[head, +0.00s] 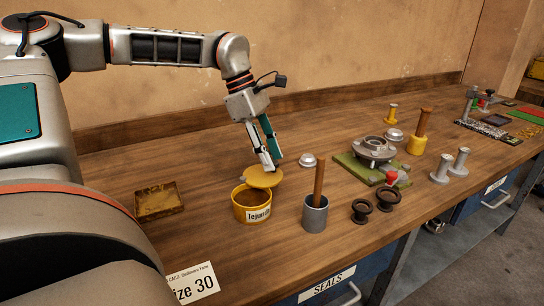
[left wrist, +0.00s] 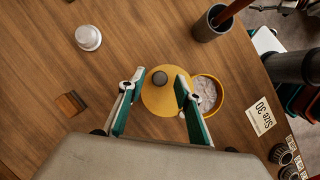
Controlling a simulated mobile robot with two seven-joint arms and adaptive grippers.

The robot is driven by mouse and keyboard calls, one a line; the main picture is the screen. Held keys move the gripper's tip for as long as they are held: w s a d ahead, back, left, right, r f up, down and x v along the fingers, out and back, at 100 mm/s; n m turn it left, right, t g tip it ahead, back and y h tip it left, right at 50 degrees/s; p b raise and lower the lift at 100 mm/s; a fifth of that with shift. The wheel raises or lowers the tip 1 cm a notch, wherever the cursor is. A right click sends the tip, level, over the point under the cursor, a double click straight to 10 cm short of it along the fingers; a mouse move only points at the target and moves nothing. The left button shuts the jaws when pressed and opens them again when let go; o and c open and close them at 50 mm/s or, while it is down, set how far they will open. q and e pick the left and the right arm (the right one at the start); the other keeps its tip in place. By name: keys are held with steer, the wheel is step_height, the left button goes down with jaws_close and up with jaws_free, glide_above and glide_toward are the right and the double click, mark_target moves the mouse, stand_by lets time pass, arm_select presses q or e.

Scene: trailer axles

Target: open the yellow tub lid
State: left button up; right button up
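The yellow tub (head: 252,212) stands upright on the bench, its mouth partly uncovered. The wrist view shows pale contents inside the tub (left wrist: 219,95). Its round yellow lid (head: 259,180) sits beside the mouth at about rim height, overlapping the rim's back right side. In the wrist view the lid (left wrist: 160,104) shows a dark knob (left wrist: 159,78). My left gripper (head: 271,164) is over the lid, pointing down. In the wrist view its fingers (left wrist: 160,80) are spread either side of the knob, with gaps between. Whether a fingertip touches the lid is unclear. My right gripper is out of view.
A grey cup (head: 315,216) holding a brown rod stands right of the tub. A brown tray (head: 159,201) lies left. Bare wood surrounds the tub.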

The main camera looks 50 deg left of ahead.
mark_target(257, 166)
arm_select(q)
steer(key=shift+f, duration=0.15)
jaws_close()
steer(key=shift+w+a+n+t+y, duration=0.1)
steer(key=shift+a+n+t+y, duration=0.2)
steer(key=shift+a+n, duration=0.45)
steer(key=shift+a+n+t+y, duration=0.1)
steer(key=shift+a+n+t, duration=0.3)
steer(key=shift+n, duration=0.65)
steer(key=shift+s+a+n+t+y+p, duration=0.15)
steer(key=shift+a+n+y, duration=0.15)
steer(key=shift+a+n, duration=0.5)
steer(key=shift+s+a+n+t+y+p, duration=0.15)
steer(key=shift+a+n+y, duration=0.2)
steer(key=shift+n, duration=0.75)
jaws_free()
